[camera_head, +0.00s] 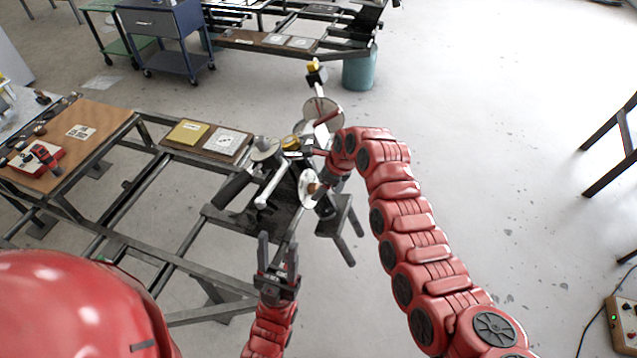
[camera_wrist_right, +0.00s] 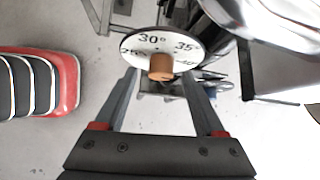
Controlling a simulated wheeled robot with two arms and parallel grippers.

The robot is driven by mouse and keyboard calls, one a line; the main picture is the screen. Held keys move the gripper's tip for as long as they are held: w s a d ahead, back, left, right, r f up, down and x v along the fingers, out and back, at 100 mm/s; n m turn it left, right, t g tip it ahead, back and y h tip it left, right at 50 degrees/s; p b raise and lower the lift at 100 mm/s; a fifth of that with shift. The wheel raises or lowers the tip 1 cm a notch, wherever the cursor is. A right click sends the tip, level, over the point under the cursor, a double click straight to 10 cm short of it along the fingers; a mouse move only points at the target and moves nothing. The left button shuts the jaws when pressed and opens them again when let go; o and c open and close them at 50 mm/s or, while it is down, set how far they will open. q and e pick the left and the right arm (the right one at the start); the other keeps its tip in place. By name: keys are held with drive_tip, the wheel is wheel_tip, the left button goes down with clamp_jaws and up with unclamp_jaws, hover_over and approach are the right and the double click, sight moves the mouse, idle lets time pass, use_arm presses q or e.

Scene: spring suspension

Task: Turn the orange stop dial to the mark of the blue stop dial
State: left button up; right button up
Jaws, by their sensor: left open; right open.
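In the head view a white dial with a brown knob (camera_head: 312,188) sits on the dark mechanism, beside the end of my right arm, which partly hides that area. My left gripper (camera_head: 278,246) is open and empty, pointing up below the mechanism. I cannot pick out a blue dial.
The dark mechanism (camera_head: 283,200) stands at the end of a metal frame (camera_head: 170,250). Other round discs (camera_head: 265,150) sit on it. A brown-topped table (camera_head: 100,118) with tools is at left, a blue cart (camera_head: 170,45) behind. The floor at right is mostly clear.

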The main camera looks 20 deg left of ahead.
drive_tip(key=shift+x, duration=0.8)
drive_tip(key=shift+w, duration=0.1)
clamp_jaws()
